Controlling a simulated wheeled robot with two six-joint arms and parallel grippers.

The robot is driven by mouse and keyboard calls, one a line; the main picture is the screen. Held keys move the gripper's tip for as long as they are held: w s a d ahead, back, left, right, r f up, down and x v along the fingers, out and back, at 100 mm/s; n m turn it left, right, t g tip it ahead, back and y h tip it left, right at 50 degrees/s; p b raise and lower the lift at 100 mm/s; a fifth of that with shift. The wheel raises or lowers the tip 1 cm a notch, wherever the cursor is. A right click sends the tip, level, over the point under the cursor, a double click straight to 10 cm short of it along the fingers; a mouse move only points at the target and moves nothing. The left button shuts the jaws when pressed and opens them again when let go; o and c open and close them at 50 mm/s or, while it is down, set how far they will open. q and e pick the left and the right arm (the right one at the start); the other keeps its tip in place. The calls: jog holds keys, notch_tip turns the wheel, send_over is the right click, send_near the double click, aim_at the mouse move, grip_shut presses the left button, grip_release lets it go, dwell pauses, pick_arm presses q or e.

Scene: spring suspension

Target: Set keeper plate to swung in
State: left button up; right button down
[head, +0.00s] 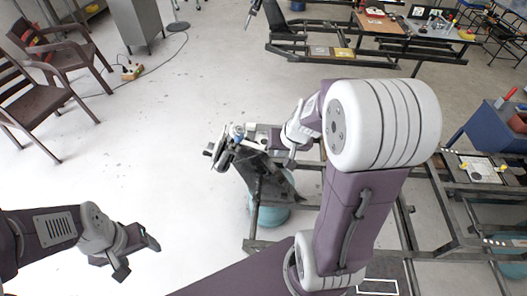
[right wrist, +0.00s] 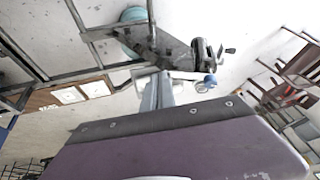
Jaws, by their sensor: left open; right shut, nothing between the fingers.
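The spring suspension assembly stands at the end of the dark metal frame, with a dark angled plate (head: 262,172) and a black mechanism (head: 222,155) on its left. A small blue-capped part (head: 237,131) sits on top; it also shows in the right wrist view (right wrist: 208,83), at the end of a pale flat piece. I cannot tell for sure which piece is the keeper plate. My right gripper (head: 274,140) is shut and empty, close to the blue-capped part; contact is unclear. My left gripper (head: 138,258) is open and empty, low at the left, away from the assembly.
A teal cylinder (head: 268,216) stands under the assembly. Frame rails (head: 438,205) run on the right, with a blue bin (head: 495,127) beyond. Brown chairs (head: 62,50) stand at the upper left. The pale floor (head: 150,150) between chairs and assembly is clear.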

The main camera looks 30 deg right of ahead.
pick_arm(q)
jog(key=shift+f+b, duration=0.85)
pick_arm(e)
jog(key=w+d+f, duration=0.1)
jog(key=w+f, duration=0.7)
jog(key=shift+d+f, duration=0.2)
jog(key=shift+f, duration=0.1)
pick_arm(q)
jog(key=shift+f, duration=0.15)
